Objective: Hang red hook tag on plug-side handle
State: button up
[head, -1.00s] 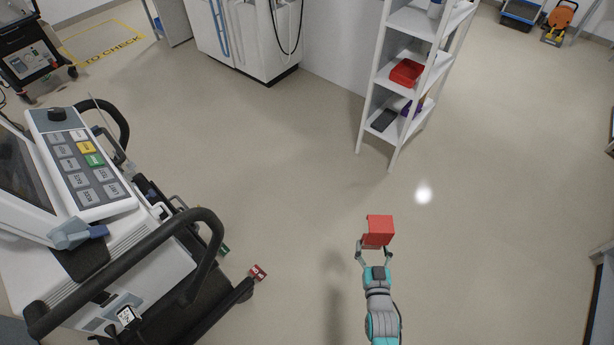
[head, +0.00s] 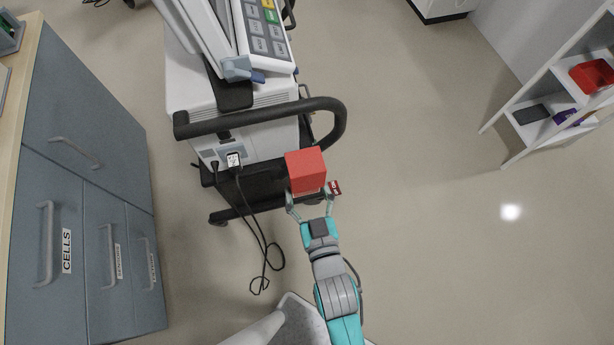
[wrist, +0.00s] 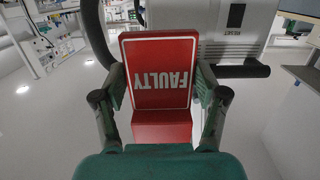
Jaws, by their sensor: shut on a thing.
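My gripper (head: 310,208) is shut on the red hook tag (head: 305,170), a red block-like piece. In the wrist view the tag (wrist: 160,75) faces the camera with the word FAULTY upside down, between the two fingers. The ventilator (head: 230,110) stands on a wheeled cart just beyond the tag. Its black handle (head: 265,115) curves along the near side, above the plugs and cord. In the head view the tag appears below the handle in the picture, with a visible gap between them. In the wrist view the dark handle (wrist: 240,71) shows behind the tag, on both sides.
A black cord (head: 265,250) hangs from the ventilator to the floor. Blue-grey drawers (head: 80,200) with a wooden top stand at the left. A white shelf (head: 545,110) with a red bin (head: 592,76) stands at the right. The floor between ventilator and shelf is clear.

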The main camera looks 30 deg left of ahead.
jog(key=shift+s+a+r, duration=0.1)
jog(key=shift+a+r, duration=0.05)
jog(key=r+x, duration=0.1)
jog(key=x, duration=1.4)
jog(key=shift+w+r, duration=0.2)
jog(key=shift+r, duration=0.1)
jog(key=shift+w+a, duration=0.2)
jog(key=shift+a, duration=0.15)
jog(key=shift+c, duration=0.5)
jog(key=shift+f, duration=0.3)
jog(key=shift+c, duration=0.6)
jog(key=shift+f, duration=0.5)
jog(key=o, duration=1.4)
